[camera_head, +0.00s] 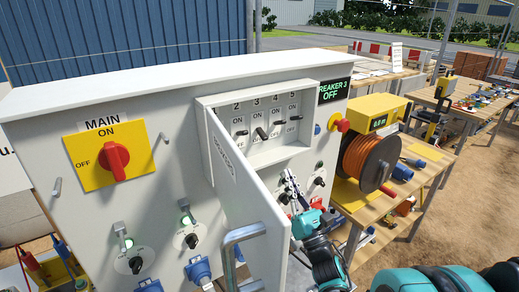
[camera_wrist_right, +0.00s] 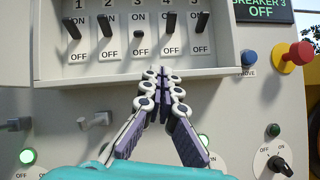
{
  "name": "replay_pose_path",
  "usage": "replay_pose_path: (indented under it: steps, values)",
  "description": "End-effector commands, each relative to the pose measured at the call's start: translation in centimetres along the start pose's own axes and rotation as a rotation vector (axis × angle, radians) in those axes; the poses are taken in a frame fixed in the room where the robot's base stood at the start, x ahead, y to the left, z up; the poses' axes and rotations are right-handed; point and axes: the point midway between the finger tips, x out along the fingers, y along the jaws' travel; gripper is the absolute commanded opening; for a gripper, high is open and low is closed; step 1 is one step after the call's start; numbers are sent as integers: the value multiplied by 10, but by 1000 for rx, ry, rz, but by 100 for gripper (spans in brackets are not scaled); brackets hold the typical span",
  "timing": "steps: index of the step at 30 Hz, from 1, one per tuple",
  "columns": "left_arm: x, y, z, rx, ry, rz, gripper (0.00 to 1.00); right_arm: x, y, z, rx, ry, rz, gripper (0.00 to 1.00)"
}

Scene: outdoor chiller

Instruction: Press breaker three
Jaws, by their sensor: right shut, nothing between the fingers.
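The breaker panel (camera_wrist_right: 205,62) shows a row of black levers over ON and OFF labels. The lever of breaker three (camera_wrist_right: 139,34) looks shorter than its neighbours, such as breaker two (camera_wrist_right: 106,26) and breaker four (camera_wrist_right: 168,23). The display (camera_wrist_right: 264,9) reads "BREAKER 3 OFF"; it also shows in the head view (camera_head: 333,91). My right gripper (camera_wrist_right: 162,76) is shut and empty, its tips just below the panel's lower edge, below and slightly right of breaker three. In the head view it (camera_head: 290,176) is right of the open panel door (camera_head: 240,185). My left gripper is out of view.
The open door stands out left of my right gripper. A red stop button (camera_wrist_right: 301,53) and a rotary switch (camera_wrist_right: 279,165) sit to the right. The main switch (camera_head: 115,160) is at the left. A cable reel (camera_head: 368,160) stands right of the cabinet.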

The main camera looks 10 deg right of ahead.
Motion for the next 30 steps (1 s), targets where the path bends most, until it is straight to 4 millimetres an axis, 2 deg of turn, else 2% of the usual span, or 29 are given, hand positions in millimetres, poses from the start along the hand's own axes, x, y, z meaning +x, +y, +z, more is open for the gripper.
replay_pose_path:
  steps: [3,6,19,23,30]
  values:
    - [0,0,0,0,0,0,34,-6,10,-1,-150,-37,80,0]
    - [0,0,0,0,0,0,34,-9,16,-2,-215,-54,114,0]
    - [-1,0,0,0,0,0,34,-6,18,-1,-232,-59,124,0]
    - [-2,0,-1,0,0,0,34,8,20,0,-232,-59,124,0]
    - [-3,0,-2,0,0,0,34,52,26,1,-230,-59,124,0]
